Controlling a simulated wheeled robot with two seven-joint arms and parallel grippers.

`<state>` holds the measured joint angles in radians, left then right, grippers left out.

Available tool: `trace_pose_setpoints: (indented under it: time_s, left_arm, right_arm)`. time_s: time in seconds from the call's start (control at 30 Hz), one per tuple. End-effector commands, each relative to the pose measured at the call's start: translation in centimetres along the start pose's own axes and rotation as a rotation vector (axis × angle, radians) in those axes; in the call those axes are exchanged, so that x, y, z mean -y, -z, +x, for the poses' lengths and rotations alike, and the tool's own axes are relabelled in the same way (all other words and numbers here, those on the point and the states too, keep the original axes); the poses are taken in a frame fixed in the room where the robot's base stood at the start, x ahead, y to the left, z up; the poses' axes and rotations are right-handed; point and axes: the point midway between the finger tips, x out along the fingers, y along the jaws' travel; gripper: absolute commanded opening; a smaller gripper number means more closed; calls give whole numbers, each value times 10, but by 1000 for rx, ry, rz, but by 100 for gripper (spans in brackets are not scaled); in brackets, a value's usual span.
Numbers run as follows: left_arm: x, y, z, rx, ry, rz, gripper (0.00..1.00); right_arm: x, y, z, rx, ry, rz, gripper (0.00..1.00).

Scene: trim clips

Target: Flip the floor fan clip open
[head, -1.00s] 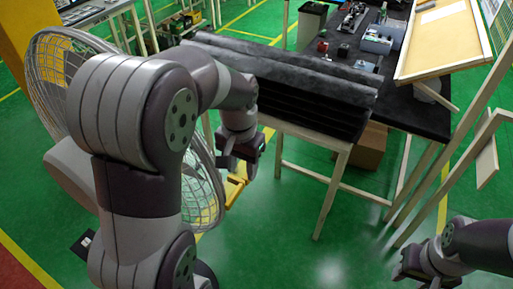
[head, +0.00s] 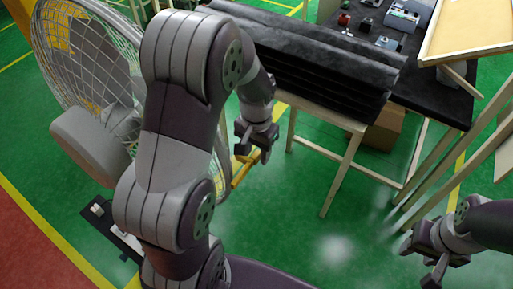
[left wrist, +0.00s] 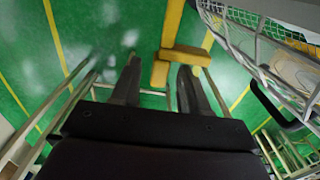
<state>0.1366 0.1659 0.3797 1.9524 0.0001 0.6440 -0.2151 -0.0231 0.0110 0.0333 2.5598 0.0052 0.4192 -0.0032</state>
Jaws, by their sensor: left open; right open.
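The large floor fan (head: 92,65) with a wire cage stands at the left in the head view, partly hidden by my left arm. Its cage (left wrist: 262,45) fills the upper right of the left wrist view. The yellow clip (head: 243,172) is at the fan's right edge in the head view. In the left wrist view the yellow clip (left wrist: 180,54) shows as a bar with a crosspiece, beyond my fingertips. My left gripper (head: 254,153) is open close to the clip; its spread fingers (left wrist: 159,75) show no grip on it. My right gripper (head: 424,262) is open and empty, lower right.
A wooden-legged stand (head: 345,122) bearing stacked black slabs (head: 310,70) is behind and right of my left gripper. A dark workbench (head: 440,100) and slanted wooden frame (head: 470,40) stand at the right. Green floor (head: 300,230) is clear between my arms.

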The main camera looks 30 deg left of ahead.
Motion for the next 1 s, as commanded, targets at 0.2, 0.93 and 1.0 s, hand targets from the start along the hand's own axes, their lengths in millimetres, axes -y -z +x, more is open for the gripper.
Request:
trace_pose_setpoints:
  time_s: [0.2, 0.93, 1.0]
  left_arm:
    - [0, 0, 0, 0, 0, 0, 32]
    - [-19, -1, -1, -2, 0, 177, 0]
    - [-24, -2, -1, -2, 0, 236, 0]
  right_arm:
    - [0, 0, 0, 0, 0, 0, 45]
    - [0, 0, -2, 0, 0, 0, 45]
    - [0, 0, -3, 0, 0, 0, 45]
